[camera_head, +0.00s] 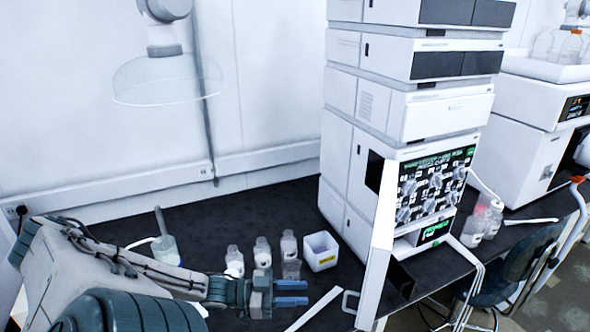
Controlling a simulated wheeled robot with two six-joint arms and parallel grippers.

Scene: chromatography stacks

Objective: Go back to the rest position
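My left arm comes in from the lower left, low over the dark bench. My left gripper (292,293) points right, with its two blue fingers apart and nothing seen between them. It is in front of a row of small white-capped bottles (262,252) and a small white open box (321,251) with a yellow label. From this view I cannot tell its exact height above the bench. My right gripper does not show.
The tall chromatography stack (405,115) stands right of the gripper, with a white panel (381,240) sticking out at its front. A beaker (166,250) stands behind my arm. A clear hood (168,80) hangs above. A chair (510,265) is at the right.

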